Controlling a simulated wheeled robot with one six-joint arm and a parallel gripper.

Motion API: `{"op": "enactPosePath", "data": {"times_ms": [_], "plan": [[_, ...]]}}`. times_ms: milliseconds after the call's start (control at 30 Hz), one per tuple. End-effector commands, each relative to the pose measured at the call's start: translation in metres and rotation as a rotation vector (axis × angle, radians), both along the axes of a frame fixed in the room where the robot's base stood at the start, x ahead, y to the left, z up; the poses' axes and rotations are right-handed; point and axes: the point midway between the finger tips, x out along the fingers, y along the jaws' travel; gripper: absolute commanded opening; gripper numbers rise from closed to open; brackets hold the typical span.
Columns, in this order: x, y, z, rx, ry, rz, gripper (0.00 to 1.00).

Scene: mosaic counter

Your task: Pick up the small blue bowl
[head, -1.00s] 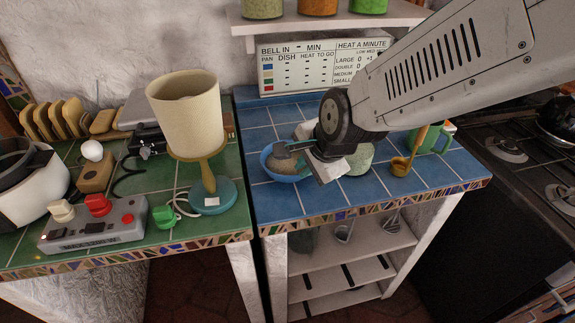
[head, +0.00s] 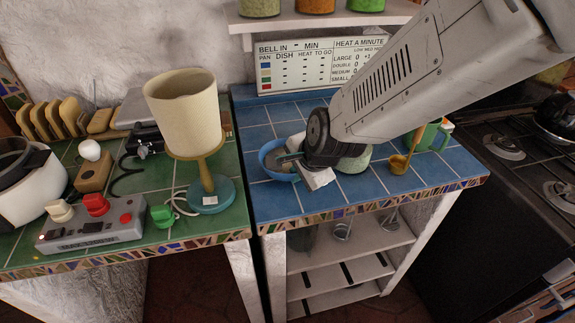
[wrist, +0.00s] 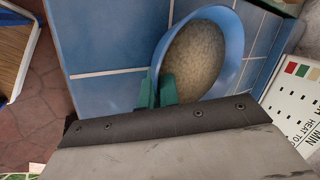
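The small blue bowl (head: 268,157) sits on the blue tiled counter near its left edge. Its inside looks beige and speckled. In the wrist view the bowl (wrist: 234,62) shows at upper middle, with its blue rim around the beige inside. My gripper (head: 288,158) is at the bowl's right side in the head view, pointing left and down. In the wrist view my gripper's teal fingertips (wrist: 158,90) are at the bowl's near rim, seemingly one on each side of it. Whether they press on the rim is not clear, and the arm hides part of the bowl.
A pale green container (head: 355,160) stands just right of my gripper, partly hidden. A lamp (head: 190,120) stands on the green counter (head: 120,185) at left. The blue counter's front (head: 330,203) is clear.

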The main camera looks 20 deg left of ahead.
Motion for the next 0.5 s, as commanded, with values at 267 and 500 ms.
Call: {"op": "enactPosePath", "data": {"times_ms": [267, 500], "plan": [[0.000, 0.001, 0.008, 0.002, -0.002, 0.001, 0.00], [0.001, 0.001, 0.038, 0.004, -0.005, 0.000, 0.00]]}}
